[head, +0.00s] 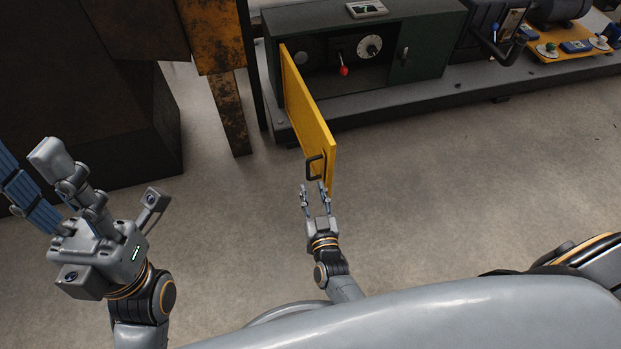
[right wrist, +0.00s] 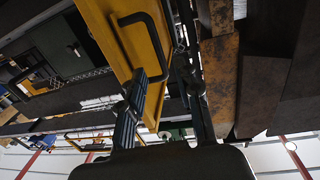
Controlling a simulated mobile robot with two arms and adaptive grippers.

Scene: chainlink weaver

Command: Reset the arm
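My right gripper (head: 315,187) is open and empty in the middle of the head view. Its two fingers are apart, just below the black handle (head: 315,167) of an open yellow door (head: 308,110). In the right wrist view the handle (right wrist: 146,38) lies beyond the spread fingers, and the door (right wrist: 125,55) fills the middle. No grip on the handle shows. My left gripper (head: 30,172) is at the left of the head view, with its fingers apart and nothing between them; one finger is partly cut off by the picture edge.
The door swings out from a green cabinet (head: 425,50) with a red-knobbed lever (head: 343,71) and a white dial (head: 370,46) inside. A rusty post (head: 228,100) and dark machine (head: 90,110) stand left. The floor (head: 450,180) right of the door is clear.

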